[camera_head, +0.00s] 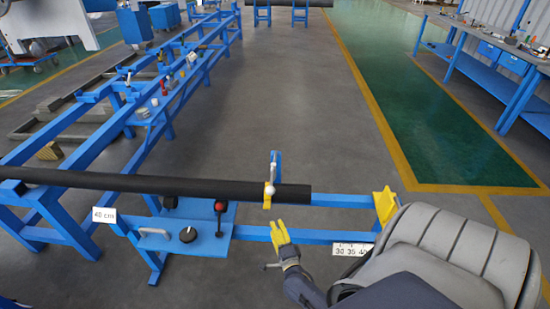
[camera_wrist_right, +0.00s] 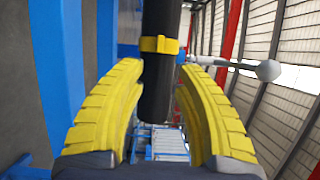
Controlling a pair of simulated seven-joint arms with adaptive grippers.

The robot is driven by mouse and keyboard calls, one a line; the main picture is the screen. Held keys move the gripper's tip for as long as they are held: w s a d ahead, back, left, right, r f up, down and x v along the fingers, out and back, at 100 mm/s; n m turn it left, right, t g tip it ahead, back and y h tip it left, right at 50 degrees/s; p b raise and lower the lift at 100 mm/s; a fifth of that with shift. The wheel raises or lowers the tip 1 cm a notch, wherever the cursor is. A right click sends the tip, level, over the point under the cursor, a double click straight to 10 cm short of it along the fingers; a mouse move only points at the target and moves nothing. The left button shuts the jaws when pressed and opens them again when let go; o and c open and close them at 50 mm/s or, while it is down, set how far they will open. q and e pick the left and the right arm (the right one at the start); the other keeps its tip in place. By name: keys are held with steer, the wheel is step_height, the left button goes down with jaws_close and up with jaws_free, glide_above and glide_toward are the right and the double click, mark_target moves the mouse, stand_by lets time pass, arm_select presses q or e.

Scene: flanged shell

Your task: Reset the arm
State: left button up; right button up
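My right gripper (camera_head: 279,231) has yellow fingers and sits just in front of the black pipe, near its right end. In the right wrist view the two fingers (camera_wrist_right: 160,75) are spread wide with nothing held. The black pipe (camera_head: 120,182) lies across the blue frame; in the wrist view the pipe (camera_wrist_right: 155,95) shows in the gap between the fingers, seemingly beyond them. A yellow clamp (camera_head: 267,203) circles the pipe, with a lever (camera_head: 273,168) standing up; the clamp (camera_wrist_right: 159,44) and ball-ended lever (camera_wrist_right: 232,65) show in the wrist view too. My left gripper is not in view.
A blue panel (camera_head: 212,243) with a red-knobbed lever (camera_head: 220,208), black knob (camera_head: 188,235) and white handle (camera_head: 153,232) is left of my gripper. A yellow bracket (camera_head: 384,205) is right. Blue workbenches (camera_head: 480,72) stand far right.

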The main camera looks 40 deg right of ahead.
stand_by(0.5)
steer(key=s+a+f+n+g+y, duration=0.2)
steer(key=s+a+f+n, duration=0.2)
steer(key=f+n, duration=0.3)
steer(key=s+a+f+n+g+y, duration=0.2)
steer(key=s+a+f+n+y, duration=0.15)
steer(key=f, duration=0.65)
steer(key=s+a+f+n+g+y, duration=0.25)
steer(key=s+a+f+n, duration=0.2)
steer(key=f+n, duration=0.3)
steer(key=s+a+f+n+g, duration=0.1)
steer(key=s+f, duration=0.4)
steer(key=s, duration=0.5)
steer(key=s+a+f+n+g, duration=0.2)
steer(key=s+f+n+g, duration=0.2)
steer(key=s, duration=0.6)
steer(key=s+a+f+n+g, duration=0.1)
steer(key=s+f+n+g, duration=0.2)
steer(key=s+f, duration=0.3)
steer(key=s, duration=0.4)
steer(key=shift+s+a+f+n, duration=0.15)
steer(key=shift+s+a+n, duration=0.2)
steer(key=shift+s+n, duration=0.05)
steer(key=shift+g, duration=0.25)
